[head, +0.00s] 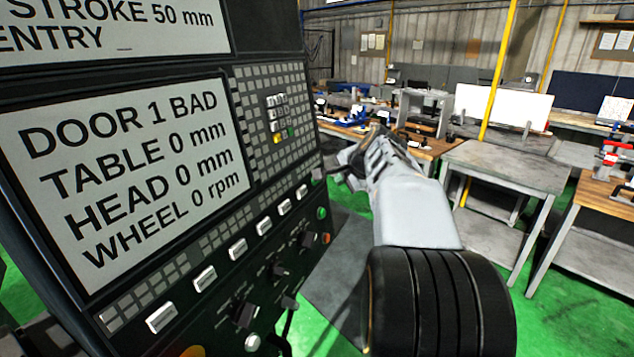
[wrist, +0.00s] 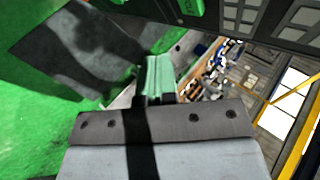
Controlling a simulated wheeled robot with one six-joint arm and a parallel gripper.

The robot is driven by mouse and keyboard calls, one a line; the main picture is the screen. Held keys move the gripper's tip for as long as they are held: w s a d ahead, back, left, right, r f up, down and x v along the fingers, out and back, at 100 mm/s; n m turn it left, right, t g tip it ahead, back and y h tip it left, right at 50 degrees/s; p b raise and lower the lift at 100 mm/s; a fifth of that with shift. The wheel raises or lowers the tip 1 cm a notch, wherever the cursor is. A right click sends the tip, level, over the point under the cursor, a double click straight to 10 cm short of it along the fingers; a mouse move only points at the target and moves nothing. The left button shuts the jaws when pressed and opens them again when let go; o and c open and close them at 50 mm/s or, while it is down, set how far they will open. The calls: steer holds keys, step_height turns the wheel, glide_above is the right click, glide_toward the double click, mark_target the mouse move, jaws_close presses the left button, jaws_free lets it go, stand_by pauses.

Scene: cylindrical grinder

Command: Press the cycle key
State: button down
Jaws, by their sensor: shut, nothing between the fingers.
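The grinder's control panel (head: 262,245) fills the left of the head view. A round green button (head: 321,213) sits at its right edge, above an orange one. A small green key (head: 291,133) is in the upper keypad. Their labels are too small to read, so I cannot tell which is the cycle key. My gripper (head: 334,177) is shut and empty, close to the panel's right edge; contact cannot be judged. In the wrist view its fingers (wrist: 157,80) look greenish, below and left of a green part (wrist: 186,10) with unclear dark lettering, cut by the top edge.
A row of white keys (head: 237,249) and dark knobs (head: 247,314) line the lower panel. The large display (head: 130,180) reads "DOOR 1 BAD" and zero values. Beyond stand a grey table (head: 505,165) and cluttered benches.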

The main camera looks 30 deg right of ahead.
steer(key=shift+s+d+r, duration=0.15)
steer(key=shift+s+d, duration=0.35)
steer(key=shift+s, duration=0.3)
stand_by(0.4)
